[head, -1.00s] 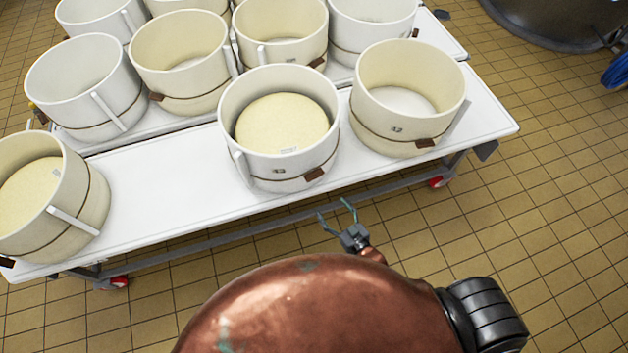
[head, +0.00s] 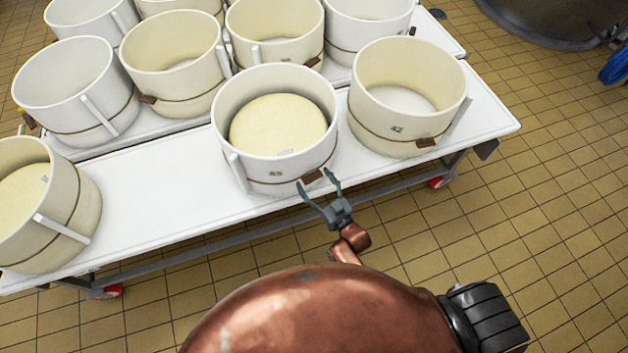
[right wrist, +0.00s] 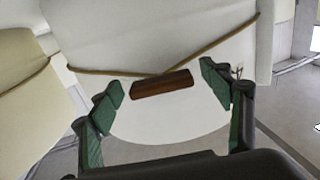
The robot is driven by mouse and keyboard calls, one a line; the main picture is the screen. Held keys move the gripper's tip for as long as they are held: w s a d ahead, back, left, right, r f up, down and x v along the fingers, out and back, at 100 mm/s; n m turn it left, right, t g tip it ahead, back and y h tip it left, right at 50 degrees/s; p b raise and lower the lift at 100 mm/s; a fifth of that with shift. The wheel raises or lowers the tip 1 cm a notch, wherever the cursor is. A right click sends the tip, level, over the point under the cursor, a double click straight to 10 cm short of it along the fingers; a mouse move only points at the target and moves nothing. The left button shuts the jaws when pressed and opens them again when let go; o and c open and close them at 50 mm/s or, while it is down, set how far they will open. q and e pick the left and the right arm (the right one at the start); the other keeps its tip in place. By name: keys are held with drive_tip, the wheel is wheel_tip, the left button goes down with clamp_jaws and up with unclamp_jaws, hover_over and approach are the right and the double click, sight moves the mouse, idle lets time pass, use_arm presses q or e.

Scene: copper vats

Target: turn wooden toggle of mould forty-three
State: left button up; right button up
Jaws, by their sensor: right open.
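Mould forty-three (head: 276,130) is a white round mould with a pale cheese inside, standing at the front edge of the white table. Its small brown wooden toggle (head: 312,177) sits on a cord low on its front right side. My right gripper (head: 317,188) is open in front of the toggle. My left gripper is out of view.
Mould forty-two (head: 405,105), empty, stands close on the right with its own toggle. Another mould with cheese (head: 68,205) stands at the left. Several moulds fill the rear table. The white table (head: 150,195) is bare left of mould forty-three.

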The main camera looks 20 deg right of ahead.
drive_tip(key=shift+c, duration=0.8)
drive_tip(key=c, duration=1)
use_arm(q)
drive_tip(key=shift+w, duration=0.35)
